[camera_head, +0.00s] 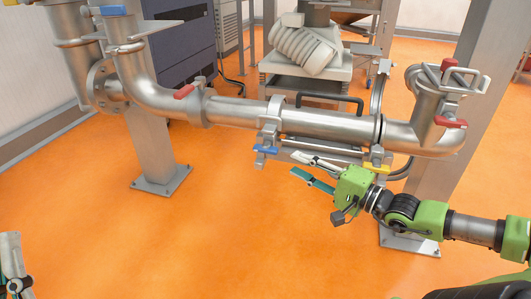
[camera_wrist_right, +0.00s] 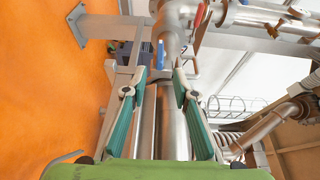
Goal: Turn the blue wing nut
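The blue wing nut (camera_head: 265,149) sits at the bottom of a clamp on the horizontal steel pipe, near the middle of the head view. A blue part (camera_wrist_right: 160,55), which looks like the same nut, shows between and beyond the fingertips in the right wrist view. My right gripper (camera_head: 295,165) is just right of and slightly below the nut in the head view, with its green-padded fingers pointing left toward it. Its fingers are apart and empty, and also show in the wrist view (camera_wrist_right: 160,77). Part of my left gripper (camera_head: 12,262) shows at the lower left; its finger opening is unclear.
A yellow wing nut (camera_head: 376,168) hangs under the pipe near my right wrist. Red wing nuts (camera_head: 184,91) (camera_head: 450,123) and another blue one (camera_head: 112,10) are on other joints. A steel post (camera_head: 158,150) stands left. The orange floor (camera_head: 230,240) in front is clear.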

